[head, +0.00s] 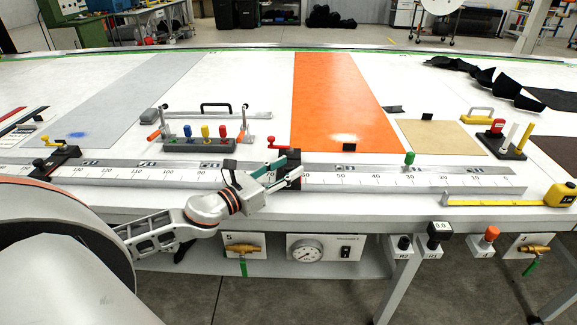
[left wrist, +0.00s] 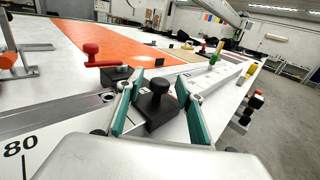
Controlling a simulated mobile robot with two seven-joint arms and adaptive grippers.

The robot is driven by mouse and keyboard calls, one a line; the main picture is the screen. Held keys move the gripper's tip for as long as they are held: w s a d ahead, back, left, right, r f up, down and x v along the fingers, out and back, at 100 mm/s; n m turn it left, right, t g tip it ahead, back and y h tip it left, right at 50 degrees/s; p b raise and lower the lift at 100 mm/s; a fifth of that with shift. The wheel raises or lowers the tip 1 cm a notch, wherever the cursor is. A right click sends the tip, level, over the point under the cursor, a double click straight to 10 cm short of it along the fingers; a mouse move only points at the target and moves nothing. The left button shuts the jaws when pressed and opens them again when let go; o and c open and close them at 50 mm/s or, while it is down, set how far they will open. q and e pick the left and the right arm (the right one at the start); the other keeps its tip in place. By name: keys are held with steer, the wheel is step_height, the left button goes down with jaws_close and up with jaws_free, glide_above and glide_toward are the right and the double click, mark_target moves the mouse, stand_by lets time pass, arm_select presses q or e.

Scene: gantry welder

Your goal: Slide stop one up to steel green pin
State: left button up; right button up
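A black stop with a red lever (head: 289,156) sits on the steel rail (head: 350,168) left of the 60 mark. In the left wrist view its red lever (left wrist: 92,50) and black knob (left wrist: 155,92) show. The green pin (head: 409,158) stands upright on the rail further right, near 30; it also shows in the left wrist view (left wrist: 213,60). My left gripper (head: 288,170) is at the stop. Its green-padded fingers (left wrist: 157,85) are spread, one on each side of the knob, with visible gaps. My right gripper is not in view.
A second black stop with a yellow lever (head: 62,155) sits at the rail's left end. The rail between the red-lever stop and the green pin looks clear. A peg rack (head: 198,146) stands behind the rail; a yellow tape measure (head: 562,194) lies at the right edge.

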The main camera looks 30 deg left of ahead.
arm_select(q)
steer(key=shift+w+d, duration=0.15)
steer(key=shift+w, duration=0.3)
jaws_close()
steer(key=shift+w, duration=0.1)
